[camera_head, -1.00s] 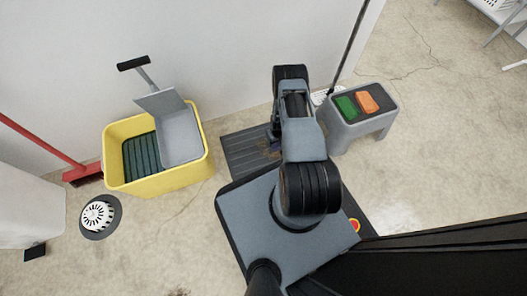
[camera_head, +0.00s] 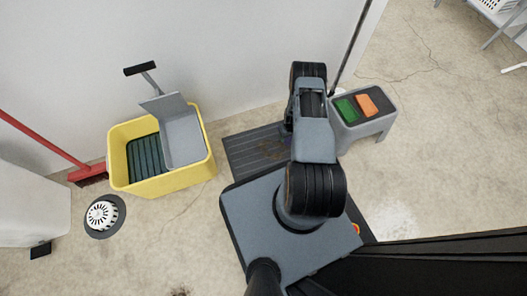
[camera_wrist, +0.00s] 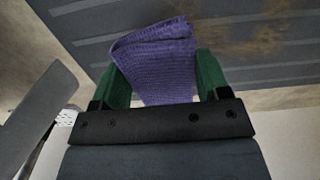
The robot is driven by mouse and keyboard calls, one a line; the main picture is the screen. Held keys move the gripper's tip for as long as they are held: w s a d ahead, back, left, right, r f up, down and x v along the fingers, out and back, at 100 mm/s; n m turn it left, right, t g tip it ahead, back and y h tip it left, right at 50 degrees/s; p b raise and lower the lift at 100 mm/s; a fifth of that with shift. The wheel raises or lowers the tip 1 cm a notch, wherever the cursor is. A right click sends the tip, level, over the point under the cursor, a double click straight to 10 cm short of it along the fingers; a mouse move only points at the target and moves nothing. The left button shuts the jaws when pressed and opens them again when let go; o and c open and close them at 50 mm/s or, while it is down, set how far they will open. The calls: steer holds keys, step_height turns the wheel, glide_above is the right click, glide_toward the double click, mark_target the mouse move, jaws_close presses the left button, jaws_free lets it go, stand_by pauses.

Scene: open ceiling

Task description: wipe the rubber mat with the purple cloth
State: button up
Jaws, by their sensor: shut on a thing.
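My gripper (camera_wrist: 155,75) is shut on the purple cloth (camera_wrist: 158,58), which shows between the two green fingers in the wrist view. The cloth hangs out past the fingertips, over the dark ribbed rubber mat (camera_wrist: 105,20). I cannot tell whether the cloth touches the mat. A brownish stain (camera_wrist: 245,42) marks the mat right of the cloth. In the head view the rubber mat (camera_head: 240,148) lies on the floor by the wall, and its stain (camera_head: 273,150) shows left of my arm.
A yellow mop bucket (camera_head: 165,182) with a grey wringer (camera_head: 180,138) stands left of the mat. A grey stool (camera_head: 370,130) with a green sponge (camera_head: 346,109) and an orange sponge (camera_head: 367,105) stands close right. A floor drain (camera_head: 103,215) and red broom (camera_head: 45,140) are farther left.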

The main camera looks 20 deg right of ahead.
steer(key=shift+r+p, duration=1.2)
steer(key=shift+r, duration=0.85)
